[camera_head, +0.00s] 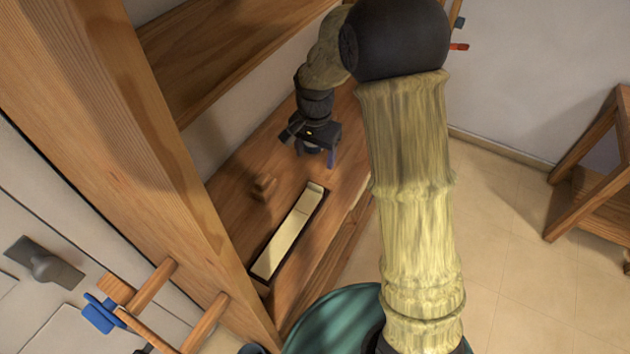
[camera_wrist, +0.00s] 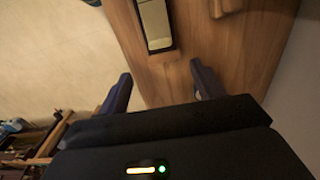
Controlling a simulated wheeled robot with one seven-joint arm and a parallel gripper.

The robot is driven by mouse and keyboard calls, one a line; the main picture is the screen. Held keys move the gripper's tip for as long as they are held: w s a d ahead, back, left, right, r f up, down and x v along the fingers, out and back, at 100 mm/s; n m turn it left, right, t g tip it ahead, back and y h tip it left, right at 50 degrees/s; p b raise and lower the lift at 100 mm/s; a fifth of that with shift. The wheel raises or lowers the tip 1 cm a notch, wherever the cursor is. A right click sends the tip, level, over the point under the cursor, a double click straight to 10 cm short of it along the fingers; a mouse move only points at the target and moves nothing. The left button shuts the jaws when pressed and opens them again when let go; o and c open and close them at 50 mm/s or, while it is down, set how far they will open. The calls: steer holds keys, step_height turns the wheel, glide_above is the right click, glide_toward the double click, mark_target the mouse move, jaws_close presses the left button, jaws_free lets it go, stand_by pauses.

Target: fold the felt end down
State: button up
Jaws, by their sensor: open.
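A long cream strip (camera_head: 287,240) lies in a narrow dark frame on the wooden bench. Its far end, in the head view, carries a paler short piece (camera_head: 315,188), which may be the felt end. In the wrist view the strip (camera_wrist: 154,18) enters from the top and its pale end (camera_wrist: 160,43) points toward my gripper. My gripper (camera_head: 314,156) is open and empty above the bench, just beyond that end and apart from it. In the wrist view its two fingers (camera_wrist: 162,84) stand wide apart with only bare wood between them. Whether the felt stands up or lies flat is unclear.
A small wooden block (camera_head: 264,187) sits on the bench (camera_head: 234,182) left of the strip. A wooden post (camera_head: 150,130) and a shelf (camera_head: 215,45) stand close on the left. Bare bench lies around the gripper; open floor (camera_head: 500,190) is to the right.

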mark_target(315, 185)
step_height(315, 185, down, 12)
steer(key=shift+r+p, duration=0.15)
steer(key=shift+p, duration=0.5)
steer(key=c, duration=1.4)
